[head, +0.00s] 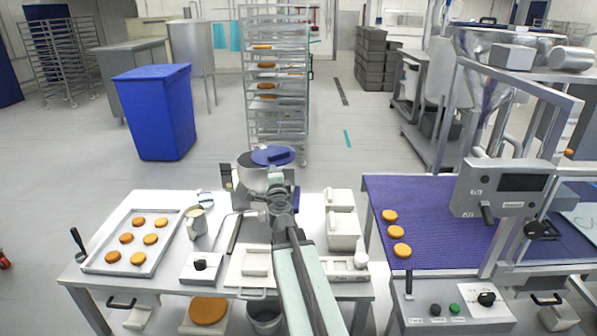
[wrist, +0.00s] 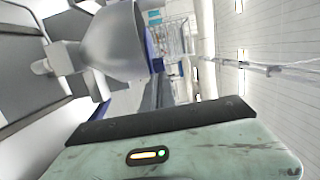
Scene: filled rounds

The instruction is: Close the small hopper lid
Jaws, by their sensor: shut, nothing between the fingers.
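The small hopper (head: 247,172) is a grey metal vessel at the back of the left table in the head view. Its blue round lid (head: 272,154) shows above its mouth, toward the right, with the metal rim visible at the left. I cannot tell whether the lid lies flat on the rim. My gripper (head: 277,177) is shut and empty, in front of the hopper and just below the lid in the picture. It hides part of the hopper; contact is unclear. In the wrist view a grey metal bowl shape (wrist: 112,42) with a blue edge (wrist: 152,48) is close.
A tray (head: 88,263) of orange rounds lies at the table's left. White bins (head: 341,231) stand right of my arm. A purple conveyor belt (head: 440,225) with several rounds is farther right. A blue bin (head: 155,112) and a rack (head: 275,75) stand behind on open floor.

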